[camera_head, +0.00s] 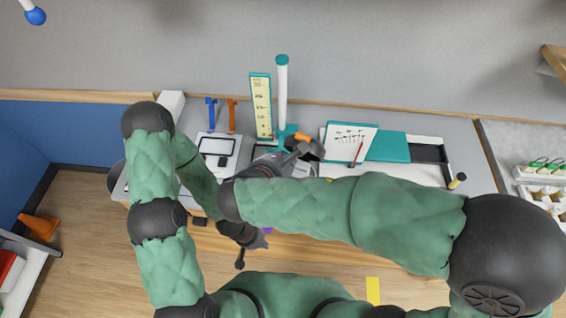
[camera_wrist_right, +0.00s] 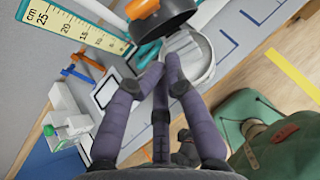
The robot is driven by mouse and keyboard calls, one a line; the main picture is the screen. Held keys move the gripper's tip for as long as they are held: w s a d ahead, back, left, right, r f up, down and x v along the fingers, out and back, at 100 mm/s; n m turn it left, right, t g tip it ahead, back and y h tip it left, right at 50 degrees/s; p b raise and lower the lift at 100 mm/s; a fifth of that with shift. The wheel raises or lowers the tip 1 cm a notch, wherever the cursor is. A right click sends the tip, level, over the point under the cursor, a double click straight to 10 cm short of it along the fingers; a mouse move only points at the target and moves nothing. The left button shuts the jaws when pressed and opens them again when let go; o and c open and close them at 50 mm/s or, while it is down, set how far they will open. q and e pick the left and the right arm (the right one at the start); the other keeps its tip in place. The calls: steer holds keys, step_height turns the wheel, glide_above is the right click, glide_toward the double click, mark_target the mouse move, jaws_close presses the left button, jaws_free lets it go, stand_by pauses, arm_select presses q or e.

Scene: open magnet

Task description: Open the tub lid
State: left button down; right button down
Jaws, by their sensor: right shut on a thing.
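A dark round lid with an orange part (camera_wrist_right: 172,20) is tilted beside a pale round tub (camera_wrist_right: 203,62) in the right wrist view. The tub's pale inside partly shows. The lid also shows in the head view (camera_head: 309,150), near the base of the teal-and-white post. My right gripper (camera_wrist_right: 164,72) is shut, its fingertips at the lower edge of the lid and the tub's rim; the exact contact is hidden by the fingers. My left gripper (camera_head: 258,241) hangs low in front of the table edge, away from the tub, and its finger opening is unclear.
A ruler board (camera_head: 261,106) and a post (camera_head: 282,95) stand behind the tub. A white device (camera_head: 217,150) is to the left, with blue and orange clamps behind it. A notebook (camera_head: 350,143) and a teal-and-white tray lie to the right. My arms cover the front table.

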steer(key=w+d+f, duration=0.2)
steer(key=w, duration=0.5)
steer(key=shift+d+f, duration=0.2)
steer(key=shift+d, duration=0.2)
steer(key=shift+w, duration=0.1)
steer(key=w+g+p, duration=0.1)
steer(key=w+p, duration=0.1)
steer(key=p, duration=0.2)
steer(key=w+d+r+g+p, duration=0.1)
steer(key=p, duration=0.3)
steer(key=w+d+r+g+y+p, duration=0.1)
steer(key=w+p, duration=0.1)
steer(key=p, duration=0.1)
steer(key=shift+w+r+g+p, duration=0.15)
steer(key=shift+w+g+p, duration=0.15)
steer(key=shift+g+p, duration=0.1)
steer(key=shift+w+d+p, duration=0.1)
steer(key=shift+w+p, duration=0.15)
steer(key=shift+p, duration=0.1)
steer(key=shift+w+d+f, duration=0.1)
steer(key=shift+w+d, duration=0.1)
steer(key=shift+w, duration=0.3)
steer(key=shift+w+d+f, duration=0.1)
steer(key=shift+w+d, duration=0.05)
steer(key=shift+w, duration=0.35)
steer(key=shift+s, duration=0.15)
